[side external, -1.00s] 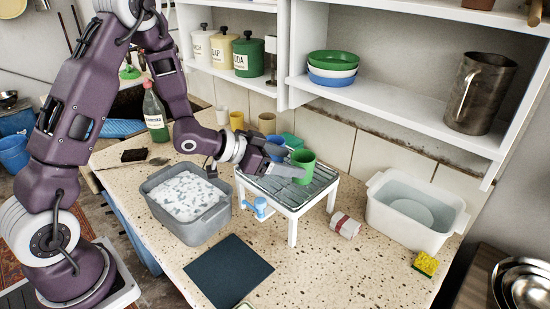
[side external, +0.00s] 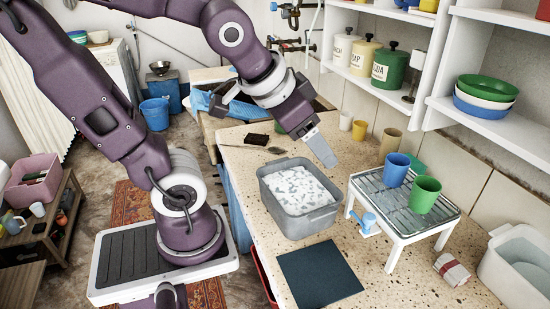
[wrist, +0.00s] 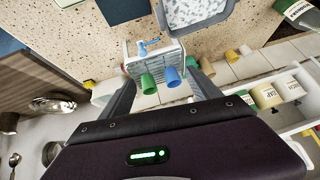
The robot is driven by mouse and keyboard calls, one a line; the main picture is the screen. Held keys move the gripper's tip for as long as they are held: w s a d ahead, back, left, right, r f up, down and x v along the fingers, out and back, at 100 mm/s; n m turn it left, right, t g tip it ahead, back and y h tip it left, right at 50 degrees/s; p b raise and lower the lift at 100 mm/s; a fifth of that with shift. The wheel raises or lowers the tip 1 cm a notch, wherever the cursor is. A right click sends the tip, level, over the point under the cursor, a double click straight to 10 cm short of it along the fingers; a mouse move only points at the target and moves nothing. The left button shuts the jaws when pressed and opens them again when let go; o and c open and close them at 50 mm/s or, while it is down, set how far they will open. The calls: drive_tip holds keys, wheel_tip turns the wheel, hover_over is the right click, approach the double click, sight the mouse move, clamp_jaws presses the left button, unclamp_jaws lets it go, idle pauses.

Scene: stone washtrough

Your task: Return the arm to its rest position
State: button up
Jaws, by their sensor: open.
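My gripper (side external: 322,153) is open and empty, raised above the back of the grey tub of suds (side external: 307,226) in the side view. Its fingers show spread apart in the wrist view (wrist: 160,84). A green cup (side external: 424,194) and a blue cup (side external: 396,169) stand upright on the white draining rack (side external: 393,238), clear of the fingers. In the wrist view the green cup (wrist: 148,84) and blue cup (wrist: 172,77) appear between the fingers, farther off. My arm arches over from the left.
A dark mat (side external: 319,273) lies in front of the tub. Several cups stand along the wall, including a yellow one (side external: 360,130). Shelves with canisters (side external: 390,64) and stacked bowls (side external: 485,95) hang at the right. A white basin (side external: 518,262) stands right of the rack.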

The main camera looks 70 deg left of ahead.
drive_tip(key=s+d+g+h, duration=0.1)
drive_tip(key=s+d, duration=0.2)
drive_tip(key=s, duration=0.5)
drive_tip(key=shift+s+d, duration=0.25)
idle(0.5)
